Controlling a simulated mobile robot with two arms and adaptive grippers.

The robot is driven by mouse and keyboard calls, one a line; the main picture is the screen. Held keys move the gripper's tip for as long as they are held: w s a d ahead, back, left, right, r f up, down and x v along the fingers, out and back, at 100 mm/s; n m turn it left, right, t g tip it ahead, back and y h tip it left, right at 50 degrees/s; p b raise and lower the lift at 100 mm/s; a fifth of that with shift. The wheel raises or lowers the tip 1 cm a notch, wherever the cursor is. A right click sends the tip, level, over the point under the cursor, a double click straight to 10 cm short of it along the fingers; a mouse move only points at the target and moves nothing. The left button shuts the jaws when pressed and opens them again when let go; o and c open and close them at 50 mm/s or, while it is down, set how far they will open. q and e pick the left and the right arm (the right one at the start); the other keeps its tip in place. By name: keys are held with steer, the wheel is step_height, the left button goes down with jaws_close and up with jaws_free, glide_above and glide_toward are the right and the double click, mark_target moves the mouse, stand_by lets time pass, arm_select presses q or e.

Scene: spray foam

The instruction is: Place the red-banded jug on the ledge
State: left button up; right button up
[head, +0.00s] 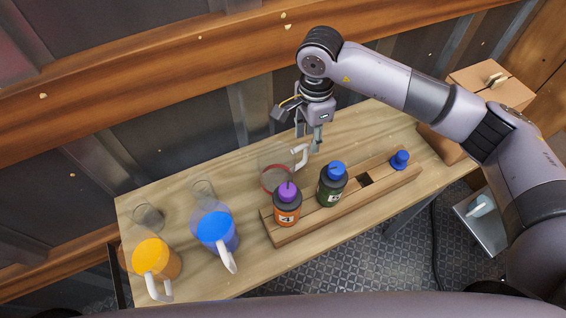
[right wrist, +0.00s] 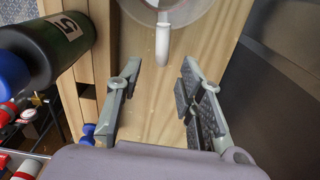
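The red-banded jug (head: 272,178) is a clear vessel with a red band and a white handle (head: 301,156). It stands on the wooden table behind the orange bottle, which partly hides it. My right gripper (head: 309,143) is at the handle in the head view. In the right wrist view my right gripper (right wrist: 159,78) is open and empty, with the white handle (right wrist: 162,43) just beyond and between its fingertips. The jug's clear body (right wrist: 193,12) is cut off at the top. A wooden ledge (head: 170,55) runs along the wall behind the table. My left gripper is not in view.
A wooden rack (head: 345,208) holds an orange bottle (head: 287,210), a green bottle (head: 332,188) and a blue-capped item (head: 400,160). Blue (head: 217,232) and yellow (head: 157,260) jugs and clear glasses (head: 148,217) stand left. A wooden box (head: 490,85) is at right.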

mark_target(306, 149)
steer(key=f+p, duration=0.2)
steer(key=f, duration=0.1)
steer(key=f+p, duration=0.1)
steer(key=shift+s+a+f, duration=0.1)
steer(key=shift+a+f, duration=0.15)
steer(key=shift+f, duration=0.6)
steer(key=shift+c, duration=0.6)
jaws_close()
